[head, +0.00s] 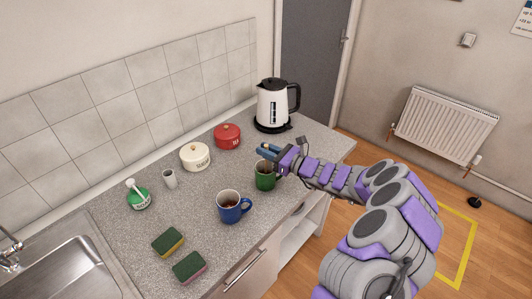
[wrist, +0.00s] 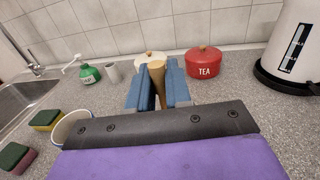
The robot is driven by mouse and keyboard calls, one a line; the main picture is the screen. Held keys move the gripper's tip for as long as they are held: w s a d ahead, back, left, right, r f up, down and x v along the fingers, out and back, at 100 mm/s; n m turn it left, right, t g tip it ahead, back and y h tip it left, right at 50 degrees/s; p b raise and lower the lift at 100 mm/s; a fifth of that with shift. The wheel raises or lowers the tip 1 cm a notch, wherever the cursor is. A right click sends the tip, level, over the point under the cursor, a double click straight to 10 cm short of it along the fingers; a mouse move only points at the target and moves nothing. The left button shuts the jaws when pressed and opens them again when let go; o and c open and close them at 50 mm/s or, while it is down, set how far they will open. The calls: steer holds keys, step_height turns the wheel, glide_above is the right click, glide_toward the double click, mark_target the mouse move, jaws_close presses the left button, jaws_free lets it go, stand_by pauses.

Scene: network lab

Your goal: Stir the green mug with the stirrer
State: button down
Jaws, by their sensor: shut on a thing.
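The green mug (head: 266,181) stands upright near the counter's right edge, with its dark inside partly showing. My gripper (head: 268,150) is over the far side of the mug's rim in the head view. In the wrist view my gripper (wrist: 157,92) has its two blue fingers shut on the stirrer (wrist: 157,75), a pale wooden stick with a thick upper end. The stirrer's lower end is hidden, so I cannot tell whether it is inside the mug. The green mug is hidden in the wrist view.
A blue mug (head: 229,212) holding dark liquid stands left of the green mug. A white kettle (head: 273,105), red tea pot (head: 228,137), white canister (head: 195,157), small cup (head: 170,179) and soap bottle (head: 138,199) stand behind. Two sponges (head: 168,242) lie near the sink (head: 70,265).

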steer(key=shift+r+p, duration=1.65)
steer(key=shift+r, duration=1.75)
steer(key=shift+w, duration=0.1)
steer(key=shift+r+p, duration=1.45)
steer(key=shift+r, duration=1.05)
